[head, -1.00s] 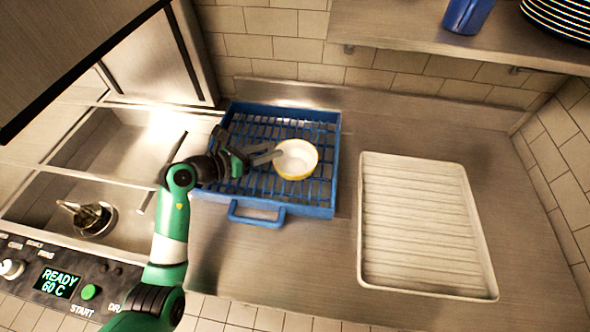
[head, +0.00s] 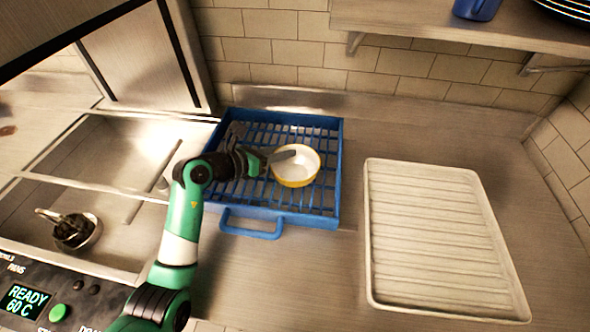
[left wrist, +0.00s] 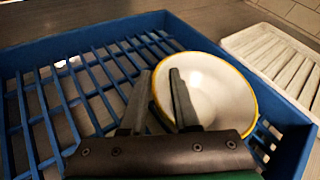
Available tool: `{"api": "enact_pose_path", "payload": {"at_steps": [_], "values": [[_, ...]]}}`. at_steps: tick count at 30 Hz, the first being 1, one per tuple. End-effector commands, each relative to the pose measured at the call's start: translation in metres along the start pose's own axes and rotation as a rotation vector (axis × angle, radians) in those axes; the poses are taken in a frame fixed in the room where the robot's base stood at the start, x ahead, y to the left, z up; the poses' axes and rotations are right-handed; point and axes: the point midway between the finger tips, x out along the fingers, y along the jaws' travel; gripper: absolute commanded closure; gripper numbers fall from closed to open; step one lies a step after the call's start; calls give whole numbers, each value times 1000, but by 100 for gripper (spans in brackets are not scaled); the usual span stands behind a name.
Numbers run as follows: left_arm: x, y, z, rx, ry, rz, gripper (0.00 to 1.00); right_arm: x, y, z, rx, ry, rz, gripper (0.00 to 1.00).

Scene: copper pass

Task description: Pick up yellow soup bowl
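The yellow soup bowl (head: 294,175), white inside with a yellow rim and outside, stands upright in the blue slatted rack (head: 333,135). It also shows in the left wrist view (left wrist: 218,90), at right of centre. My left gripper (head: 281,160) is at the bowl's left side. In the left wrist view the left gripper (left wrist: 157,95) has its fingers apart, one overlapping the bowl's inside and one outside, with the left rim between them. I cannot tell whether they touch the rim. My right gripper is not in view.
A white ribbed tray (head: 440,240) lies on the steel counter right of the rack. Sinks are at left, one with a metal pot (head: 75,232). A shelf (head: 450,30) with a blue mug (head: 476,8) and dark plates overhangs at upper right. The rack has a front handle (head: 250,232).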

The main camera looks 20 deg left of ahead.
Motion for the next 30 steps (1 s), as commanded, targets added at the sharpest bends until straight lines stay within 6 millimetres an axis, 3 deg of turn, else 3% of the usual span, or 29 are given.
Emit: {"api": "enact_pose_path", "payload": {"at_steps": [1, 4, 30], "values": [[0, 0, 0, 0, 0, 0, 82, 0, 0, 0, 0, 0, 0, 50], [0, 0, 0, 0, 0, 0, 100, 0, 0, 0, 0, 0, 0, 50], [0, 0, -1, 0, 1, 0, 100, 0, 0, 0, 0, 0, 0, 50]]}}
